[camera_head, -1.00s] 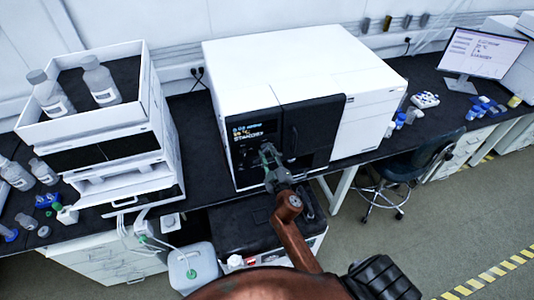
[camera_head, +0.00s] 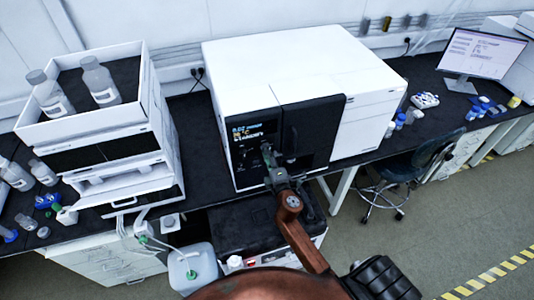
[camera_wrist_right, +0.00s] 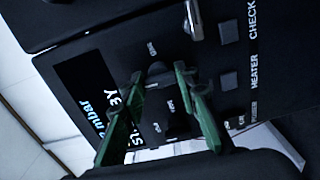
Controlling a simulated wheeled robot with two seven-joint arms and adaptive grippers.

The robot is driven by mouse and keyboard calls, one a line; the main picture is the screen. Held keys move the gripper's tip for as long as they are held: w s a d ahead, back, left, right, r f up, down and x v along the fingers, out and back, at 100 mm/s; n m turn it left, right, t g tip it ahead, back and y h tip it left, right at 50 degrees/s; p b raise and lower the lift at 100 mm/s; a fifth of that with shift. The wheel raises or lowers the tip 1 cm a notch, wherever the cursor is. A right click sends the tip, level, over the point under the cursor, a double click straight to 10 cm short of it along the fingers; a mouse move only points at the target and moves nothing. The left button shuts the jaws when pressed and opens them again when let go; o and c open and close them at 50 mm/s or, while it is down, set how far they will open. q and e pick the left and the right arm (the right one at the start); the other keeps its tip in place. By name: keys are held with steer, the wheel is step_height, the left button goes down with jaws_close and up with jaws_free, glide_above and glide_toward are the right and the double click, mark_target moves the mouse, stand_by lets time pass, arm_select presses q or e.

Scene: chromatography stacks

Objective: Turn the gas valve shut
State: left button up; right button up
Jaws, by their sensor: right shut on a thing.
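The gas valve is a dark knob (camera_wrist_right: 157,72) on the black front panel of the big white instrument (camera_head: 290,62). In the right wrist view small labels, too blurred to read surely, sit around it. My right gripper (camera_wrist_right: 160,80) has its two green fingers on either side of the knob and is shut on it. In the head view the right gripper (camera_head: 270,156) is against the panel, just below the lit display (camera_head: 254,131), and hides the knob there. My left gripper is not in view.
Buttons marked heater (camera_wrist_right: 229,81) and check (camera_wrist_right: 228,33) sit beside the knob, near a metal lever (camera_wrist_right: 193,20). White stacked modules with bottles (camera_head: 110,130) stand left. A chair (camera_head: 405,170) and monitor (camera_head: 483,52) are right.

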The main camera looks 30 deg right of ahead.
steer(key=shift+n, duration=0.4)
steer(key=o, duration=1.1)
steer(key=shift+o, duration=0.2)
steer(key=v, duration=1.2)
steer(key=shift+d, duration=0.1)
